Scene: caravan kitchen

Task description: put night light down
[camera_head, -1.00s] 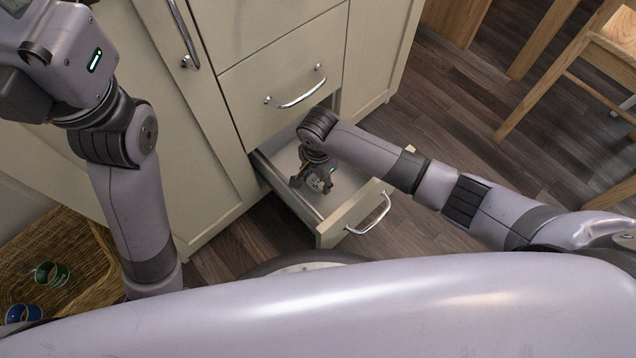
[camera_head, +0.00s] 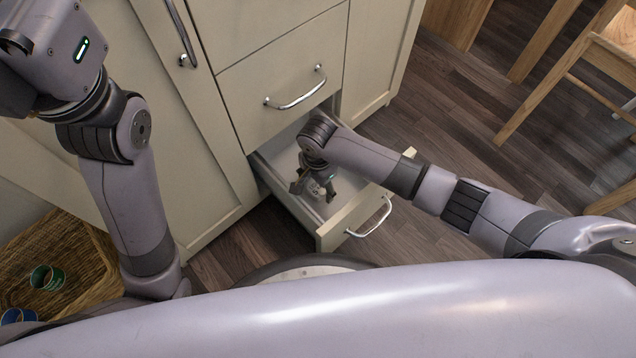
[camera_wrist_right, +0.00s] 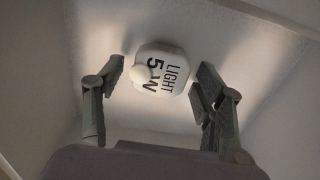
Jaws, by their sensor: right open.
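The night light (camera_wrist_right: 163,68) is a small white piece with dark lettering, "LIGHT 5W", and a round knob. In the right wrist view it sits on the pale drawer floor between the fingers of my right gripper (camera_wrist_right: 158,88). The fingers are open, with a gap on each side of it. In the head view my right gripper (camera_head: 314,190) reaches down into the open drawer (camera_head: 335,226), and the night light is mostly hidden by it. My left arm rises at the left; its gripper is out of the picture.
A closed drawer with a metal handle (camera_head: 296,95) is directly above the open one. Cabinet doors (camera_head: 170,120) stand to the left. A wicker basket (camera_head: 75,265) with cups or tins is at lower left. A wooden chair (camera_head: 590,50) stands at right on bare floor.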

